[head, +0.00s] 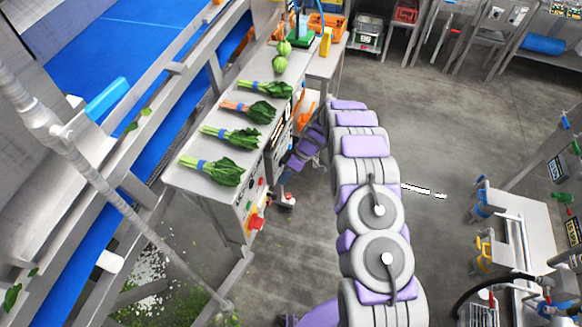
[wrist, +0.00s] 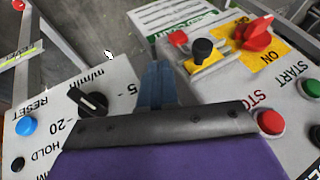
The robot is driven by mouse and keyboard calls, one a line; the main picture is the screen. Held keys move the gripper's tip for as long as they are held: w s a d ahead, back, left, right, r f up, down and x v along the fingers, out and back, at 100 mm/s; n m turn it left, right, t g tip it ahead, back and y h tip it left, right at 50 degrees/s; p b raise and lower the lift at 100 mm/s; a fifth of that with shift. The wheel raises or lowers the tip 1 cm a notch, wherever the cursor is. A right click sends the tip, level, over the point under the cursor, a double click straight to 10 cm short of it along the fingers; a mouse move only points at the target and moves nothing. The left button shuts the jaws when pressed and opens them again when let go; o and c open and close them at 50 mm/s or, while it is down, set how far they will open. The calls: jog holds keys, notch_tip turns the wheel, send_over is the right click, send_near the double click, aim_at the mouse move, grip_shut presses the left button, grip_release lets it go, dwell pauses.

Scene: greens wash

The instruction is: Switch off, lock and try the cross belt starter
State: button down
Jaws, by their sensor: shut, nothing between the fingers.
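A grey control box fills the right of the wrist view. It carries a red rotary handle (wrist: 254,34) on a yellow plate (wrist: 284,52) with an upside-down ON label. A red STOP button (wrist: 271,122) and a green START button (wrist: 309,88) sit on the same face. A black-capped post (wrist: 203,50) stands beside the yellow plate; I cannot tell what it is. My gripper (wrist: 157,72) is shut and empty, its fingers left of the post and apart from the red handle. In the head view the purple wrist is beside the bench and the fingertips are not clear.
A second panel (wrist: 60,125) with a blue RESET button (wrist: 27,125) and black dial (wrist: 92,100) lies left of my fingers. The bench (head: 208,188) holds several bunches of greens. Open floor (head: 440,125) lies right of my arm.

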aim_at(276, 196)
jog(key=shift+s+a+f, duration=0.1)
jog(key=shift+s+a, duration=0.3)
jog(key=shift+s, duration=0.45)
jog(key=shift+s+a, duration=0.4)
jog(key=shift+s, duration=0.4)
jog(key=shift+s+a+b, duration=0.2)
jog(key=shift+s+b, duration=0.2)
jog(key=shift+s, duration=0.3)
jog(key=shift+s+a+b, duration=0.25)
jog(key=shift+s+b, duration=0.2)
jog(key=shift+s, duration=0.2)
jog(key=shift+s+a+b, duration=0.2)
jog(key=shift+s+b, duration=0.2)
jog(key=shift+s, duration=0.3)
